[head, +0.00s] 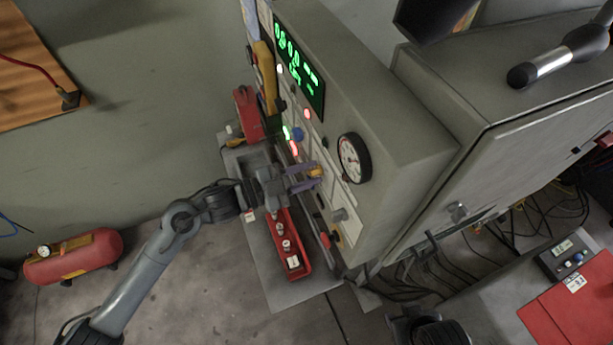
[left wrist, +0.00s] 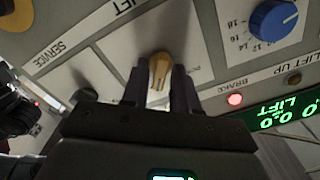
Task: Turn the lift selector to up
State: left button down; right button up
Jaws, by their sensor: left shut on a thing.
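The lift selector (left wrist: 160,70) is a yellow knob on the control panel, under the label LIFT in the left wrist view. In the head view the knob (head: 315,171) shows at the panel face, between the fingers of my left gripper (head: 306,178). My left gripper (left wrist: 160,88) is shut on the knob, one dark finger on each side. The fingers hide part of the knob's sides, and I cannot tell its exact setting. My right gripper is not clearly in view; a dark part of my arm shows at the bottom of the head view.
The panel (head: 385,120) carries a round gauge (head: 354,158), a green display (head: 300,65) and red lamps. A blue dial (left wrist: 272,20) and a dark service knob (left wrist: 84,95) flank the selector. A red tray (head: 288,250) lies below. A red compressor (head: 75,256) stands on the floor.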

pick_arm(q)
jog(key=shift+m, duration=0.4)
jog(key=c, duration=1.2)
grip_release()
jog(key=shift+o, duration=0.2)
jog(key=b+v, duration=0.1)
jog(key=v, duration=1)
jog(key=shift+b, duration=0.4)
